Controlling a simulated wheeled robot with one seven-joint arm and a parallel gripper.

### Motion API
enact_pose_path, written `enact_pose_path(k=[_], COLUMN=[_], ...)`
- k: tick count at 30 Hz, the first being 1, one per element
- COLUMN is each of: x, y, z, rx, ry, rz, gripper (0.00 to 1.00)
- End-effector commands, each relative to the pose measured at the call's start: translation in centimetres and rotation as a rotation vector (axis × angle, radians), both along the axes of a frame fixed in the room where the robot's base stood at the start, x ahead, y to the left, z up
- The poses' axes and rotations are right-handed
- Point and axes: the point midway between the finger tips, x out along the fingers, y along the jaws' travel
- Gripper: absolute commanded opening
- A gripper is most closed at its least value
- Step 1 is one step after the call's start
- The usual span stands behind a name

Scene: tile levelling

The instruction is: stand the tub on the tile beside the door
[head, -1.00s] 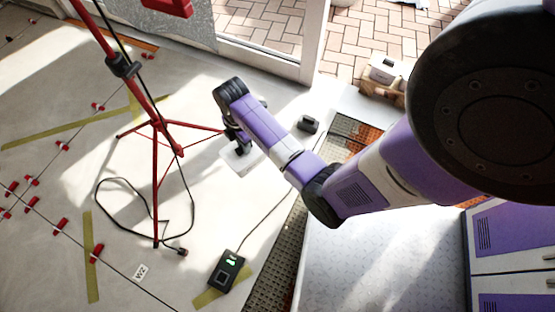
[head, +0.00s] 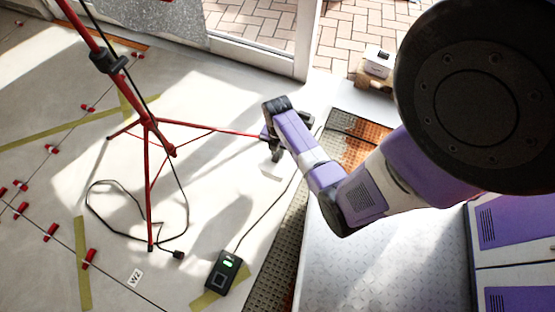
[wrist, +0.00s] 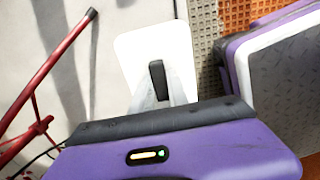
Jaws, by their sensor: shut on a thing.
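My gripper (head: 274,152) is shut on the black handle (wrist: 157,80) of a white rectangular thing, which I take to be the tub (wrist: 180,48). In the wrist view it lies straight ahead, seen from above, with grey fingers on either side of the handle. In the head view only a pale sliver of the tub (head: 271,173) shows beneath my gripper. I cannot tell its height above the floor. The pale tiled floor (head: 225,110) reaches the door frame (head: 306,45) at the top.
A red tripod (head: 149,130) with a looped black cable stands left of my gripper, one leg reaching close to it. Red clips (head: 50,232) line the tile joints. A black device (head: 226,272) lies below. A white box (head: 379,61) stands on a wooden support at the doorway.

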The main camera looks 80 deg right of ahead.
Motion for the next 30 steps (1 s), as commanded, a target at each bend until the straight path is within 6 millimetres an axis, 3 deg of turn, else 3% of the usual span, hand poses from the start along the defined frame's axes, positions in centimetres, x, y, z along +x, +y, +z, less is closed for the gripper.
enact_pose_path(k=[1,3,9,17,25,30], x=[0.1,0.0,0.1,0.1,0.1,0.1], y=[-0.1,-0.1,-0.1,-0.1,-0.1,-0.1], z=[-1.7,-3.1,-6.1,-7.3,-10.8,-10.9], rx=[0.000,0.000,-0.001,-0.001,-0.001,-0.003], ry=[0.000,0.000,-0.001,-0.001,-0.001,-0.002], rz=[0.000,-0.001,-0.001,0.000,-0.002,-0.001], gripper=[0.00,0.00,0.00,0.00,0.00,0.00])
